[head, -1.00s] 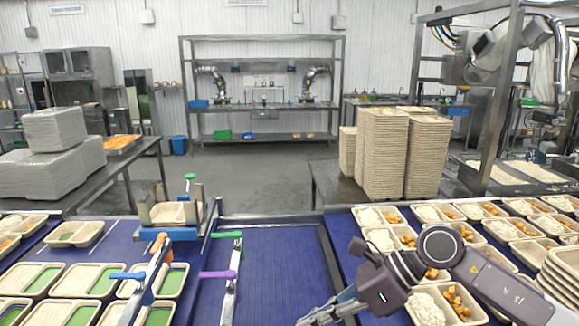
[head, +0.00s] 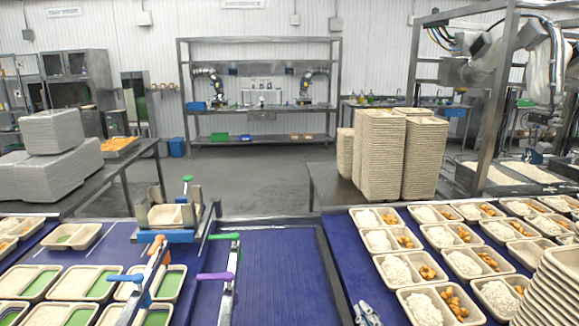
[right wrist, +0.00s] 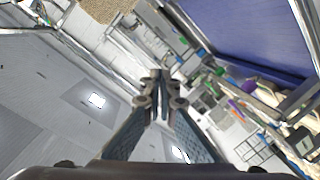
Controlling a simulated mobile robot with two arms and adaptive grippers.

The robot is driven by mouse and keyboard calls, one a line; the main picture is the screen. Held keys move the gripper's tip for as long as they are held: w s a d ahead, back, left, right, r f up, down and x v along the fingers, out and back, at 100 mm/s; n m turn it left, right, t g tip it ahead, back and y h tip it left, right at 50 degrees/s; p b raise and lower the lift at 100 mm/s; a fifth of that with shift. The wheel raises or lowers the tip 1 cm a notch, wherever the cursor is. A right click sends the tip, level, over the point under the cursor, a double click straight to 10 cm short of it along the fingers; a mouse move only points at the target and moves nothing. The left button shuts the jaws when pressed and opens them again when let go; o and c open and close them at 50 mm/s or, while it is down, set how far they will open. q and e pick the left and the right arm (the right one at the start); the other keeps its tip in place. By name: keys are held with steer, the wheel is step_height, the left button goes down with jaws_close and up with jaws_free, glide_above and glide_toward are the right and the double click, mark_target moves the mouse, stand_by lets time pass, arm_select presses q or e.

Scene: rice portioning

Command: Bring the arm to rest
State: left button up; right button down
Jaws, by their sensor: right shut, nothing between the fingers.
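My right gripper (head: 367,314) shows only by its tip at the bottom edge of the head view, over the right blue belt. In the right wrist view the fingers of my right gripper (right wrist: 160,78) are shut with nothing between them. The rest of my right arm is out of the head view. My left gripper is not in view.
Trays of rice and orange food (head: 396,268) fill the right belt (head: 350,265), with a stack of trays (head: 553,285) at the lower right. The middle belt (head: 268,270) is bare. Green-and-beige trays (head: 85,282) stand on the left. Tall tray stacks (head: 380,155) stand behind.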

steer(key=s+d+f+m+g+h, duration=0.1)
steer(key=s+d+f+m+g, duration=0.15)
steer(key=s+f, duration=0.45)
steer(key=s+d+f+m+g+h, duration=0.1)
steer(key=s+d+f+m+g, duration=0.1)
steer(key=s+f+g, duration=0.45)
steer(key=s+f+m+g, duration=0.35)
steer(key=s+f, duration=0.65)
steer(key=s, duration=0.5)
step_height(320, 180, down, 29)
steer(key=n+g+b, duration=0.1)
steer(key=g+b, duration=0.1)
steer(key=b, duration=0.3)
arm_select(q)
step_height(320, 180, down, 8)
steer(key=b, duration=0.3)
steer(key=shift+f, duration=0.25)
arm_select(e)
steer(key=s+d+f, duration=0.1)
steer(key=s+f, duration=0.8)
steer(key=f, duration=0.1)
steer(key=s+d+f, duration=0.2)
steer(key=s+f, duration=0.7)
steer(key=f, duration=0.2)
steer(key=shift+s+d+g, duration=0.25)
steer(key=shift+d+g, duration=0.05)
steer(key=shift+g, duration=0.15)
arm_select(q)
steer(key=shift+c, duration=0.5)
